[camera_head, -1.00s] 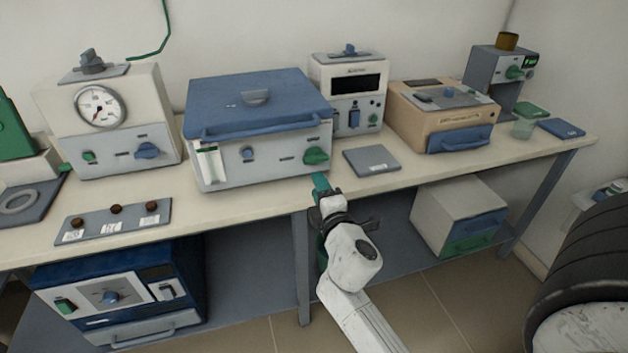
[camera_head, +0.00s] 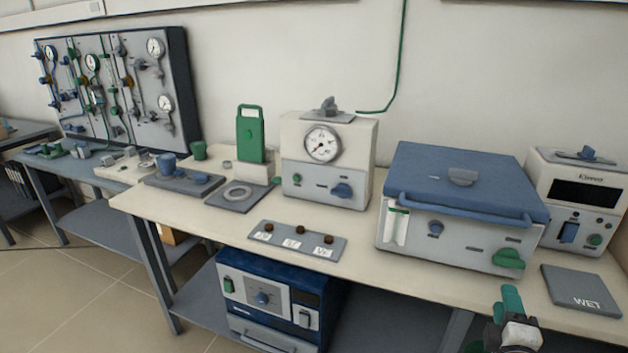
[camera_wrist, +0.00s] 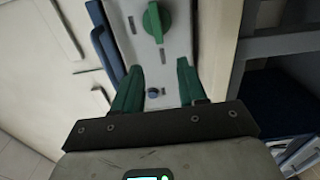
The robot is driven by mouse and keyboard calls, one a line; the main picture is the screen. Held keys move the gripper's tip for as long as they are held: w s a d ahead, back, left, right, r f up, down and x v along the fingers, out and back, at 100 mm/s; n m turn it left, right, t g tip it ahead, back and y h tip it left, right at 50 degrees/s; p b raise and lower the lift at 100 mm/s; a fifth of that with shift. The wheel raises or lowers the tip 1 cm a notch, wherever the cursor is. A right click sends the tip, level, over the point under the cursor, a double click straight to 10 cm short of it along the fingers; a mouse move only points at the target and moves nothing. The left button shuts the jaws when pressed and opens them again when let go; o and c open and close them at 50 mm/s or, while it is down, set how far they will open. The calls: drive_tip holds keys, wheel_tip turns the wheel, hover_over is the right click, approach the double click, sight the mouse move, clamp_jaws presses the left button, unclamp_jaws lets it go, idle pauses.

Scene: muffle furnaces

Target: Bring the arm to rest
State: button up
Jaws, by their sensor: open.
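My gripper (camera_head: 512,302) shows at the lower right of the head view, in front of the bench edge and below the blue-lidded furnace. In the wrist view my gripper (camera_wrist: 165,85) has its two green fingers apart with nothing between them. Beyond the fingers, the wrist view shows a pale panel (camera_wrist: 165,60) with a green knob (camera_wrist: 153,22) and a small blue button (camera_wrist: 153,91). The fingers appear clear of the knob. Most of my arm is outside the head view.
The blue-lidded furnace (camera_head: 465,185) stands on the bench (camera_head: 370,262), with a grey WET plate (camera_head: 582,290) to its right. A gauge unit (camera_head: 328,160) and a plate with brown knobs (camera_head: 297,243) stand left. A dark blue unit (camera_head: 270,295) sits below. Floor (camera_head: 90,285) is open at left.

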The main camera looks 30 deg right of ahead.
drive_tip(key=s+a+f+m+g+y+p, duration=0.2)
drive_tip(key=s+a+f+m+g+y, duration=0.1)
drive_tip(key=a, duration=0.5)
drive_tip(key=s+a+f+m+g+y+p, duration=0.2)
drive_tip(key=s+a+f+g+y, duration=0.2)
drive_tip(key=a, duration=0.4)
drive_tip(key=s+a+f+m+g+y+p, duration=0.2)
drive_tip(key=s+a+f+y, duration=0.3)
drive_tip(key=a, duration=0.4)
drive_tip(key=shift+f+m+g+y, duration=0.35)
drive_tip(key=shift+m+g+y, duration=0.35)
drive_tip(key=shift+m+g, duration=0.15)
